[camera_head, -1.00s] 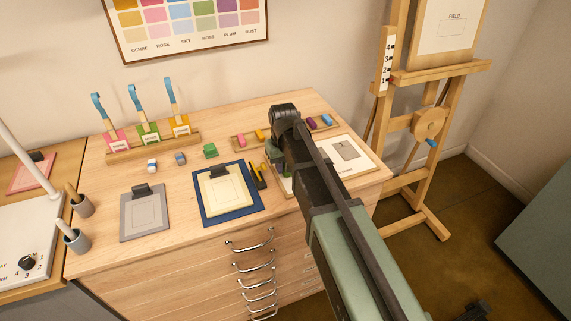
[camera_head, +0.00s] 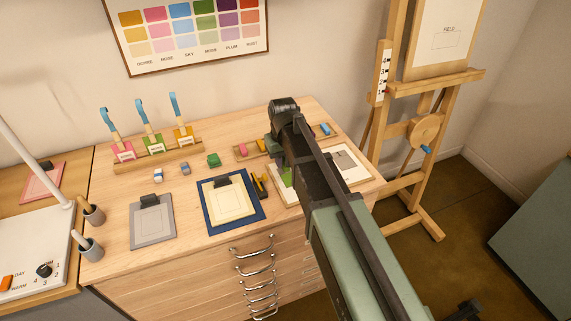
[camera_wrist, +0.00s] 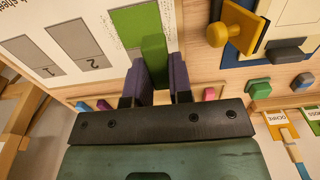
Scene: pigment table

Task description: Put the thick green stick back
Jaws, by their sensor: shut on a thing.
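My gripper (camera_wrist: 161,65) is shut on the thick green stick (camera_wrist: 153,48), which shows between the purple fingers in the wrist view. The stick is over or near the white sheet; contact is unclear. The sheet (camera_wrist: 22,25) has a bright green patch (camera_wrist: 138,18) beside grey boxes, one marked 2. In the head view the green patch (camera_head: 287,179) shows left of my arm, which hides the fingertips and stick. The wooden stick rack (camera_head: 240,157) lies behind the sheet, with pink (camera_head: 243,150), yellow (camera_head: 262,146) and blue (camera_head: 326,129) sticks visible. Its middle is hidden.
A smaller green block (camera_head: 213,160) and two grey-blue blocks stand on the table left of the rack. A yellow-handled tool (camera_head: 259,186) lies between the sheet and a blue-edged pad (camera_head: 205,225). Brushes stand in a holder (camera_head: 125,164) at back left. An easel stands right.

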